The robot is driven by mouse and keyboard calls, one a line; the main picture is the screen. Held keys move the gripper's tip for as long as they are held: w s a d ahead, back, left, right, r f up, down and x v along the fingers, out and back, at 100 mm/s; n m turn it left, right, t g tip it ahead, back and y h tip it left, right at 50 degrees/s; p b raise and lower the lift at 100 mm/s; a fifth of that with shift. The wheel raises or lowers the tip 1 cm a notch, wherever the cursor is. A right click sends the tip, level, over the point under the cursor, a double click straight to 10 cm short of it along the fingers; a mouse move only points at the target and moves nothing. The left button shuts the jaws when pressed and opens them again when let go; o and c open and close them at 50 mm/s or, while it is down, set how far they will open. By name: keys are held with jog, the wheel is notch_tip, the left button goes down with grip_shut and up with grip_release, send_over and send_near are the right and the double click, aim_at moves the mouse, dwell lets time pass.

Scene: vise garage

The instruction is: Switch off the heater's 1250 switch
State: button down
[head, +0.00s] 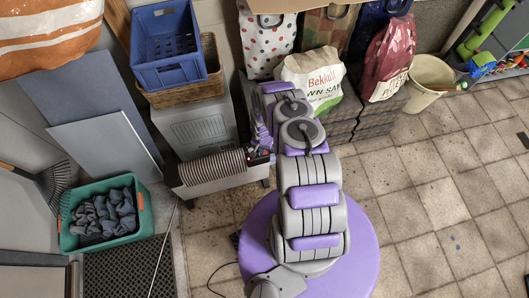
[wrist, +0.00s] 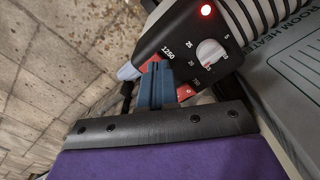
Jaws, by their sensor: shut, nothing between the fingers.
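The fingertips are hard to make out in the head view.
A grey box (head: 200,128) labelled "room heater" stands behind the heater, with a wicker basket (head: 213,75) and blue crate (head: 170,70) on top. A green bin (head: 72,240) stands left. Bags and a bucket (head: 430,75) are at the back.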

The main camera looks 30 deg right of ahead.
jog(key=shift+f, duration=0.6)
dwell(0.3)
jog(key=shift+r+p, duration=1.6)
jog(key=shift+r, duration=1.9)
